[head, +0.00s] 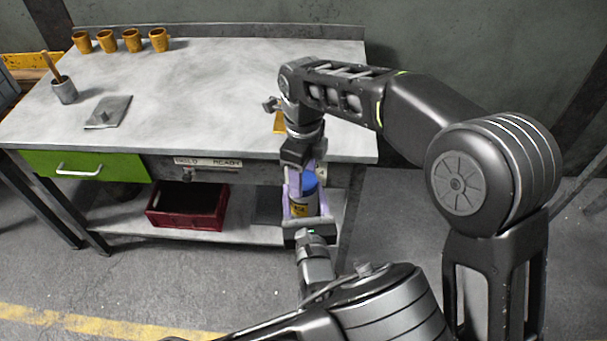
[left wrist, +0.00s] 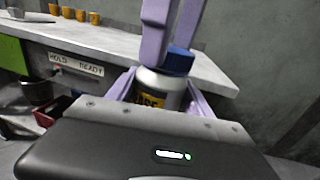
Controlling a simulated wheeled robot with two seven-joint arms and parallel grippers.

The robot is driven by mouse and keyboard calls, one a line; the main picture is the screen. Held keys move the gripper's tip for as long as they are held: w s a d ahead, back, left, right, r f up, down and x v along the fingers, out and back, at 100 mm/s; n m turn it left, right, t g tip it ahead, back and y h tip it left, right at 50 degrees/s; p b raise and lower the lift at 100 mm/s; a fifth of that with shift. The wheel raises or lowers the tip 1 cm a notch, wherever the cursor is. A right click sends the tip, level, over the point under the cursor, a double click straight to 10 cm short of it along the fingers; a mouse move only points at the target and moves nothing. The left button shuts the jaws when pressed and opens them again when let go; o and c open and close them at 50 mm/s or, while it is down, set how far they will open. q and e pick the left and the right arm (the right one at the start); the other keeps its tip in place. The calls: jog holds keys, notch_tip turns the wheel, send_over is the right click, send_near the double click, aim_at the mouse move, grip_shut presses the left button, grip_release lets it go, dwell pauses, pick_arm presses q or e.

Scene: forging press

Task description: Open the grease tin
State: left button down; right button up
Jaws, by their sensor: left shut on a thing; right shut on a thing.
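The grease tin (head: 303,198) has a silver body, a yellow label with dark print, and a blue lid (head: 309,181). It is held upright in front of the bench's right end. My left gripper (head: 304,209) comes from below and is shut around the tin's body; the left wrist view shows the body (left wrist: 153,91) between its pale purple fingers. My right gripper (head: 301,174) points down from above and is shut on the blue lid (left wrist: 178,61). Its fingers hide part of the lid. The lid sits on top of the body, with no clear gap visible.
The grey workbench (head: 220,75) stands behind the tin, its edge close to the grippers. Several orange cups (head: 132,40), a pot with a wooden handle (head: 64,90) and a grey plate (head: 108,112) are on it. A red crate (head: 187,208) is on the lower shelf.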

jog(key=n, duration=0.2)
jog(key=shift+w+n, duration=0.1)
jog(key=shift+n, duration=0.3)
jog(key=n, duration=1)
jog(key=shift+n, duration=0.4)
jog(key=n, duration=0.8)
jog(key=shift+r, duration=0.1)
jog(key=n, duration=0.5)
jog(key=shift+n, duration=0.3)
jog(key=n, duration=0.5)
jog(key=shift+n, duration=0.3)
jog(key=n, duration=0.2)
jog(key=shift+n, duration=0.3)
jog(key=n, duration=0.5)
jog(key=shift+n, duration=0.3)
jog(key=n, duration=0.5)
jog(key=shift+n, duration=0.3)
jog(key=n, duration=0.7)
jog(key=shift+r, duration=0.2)
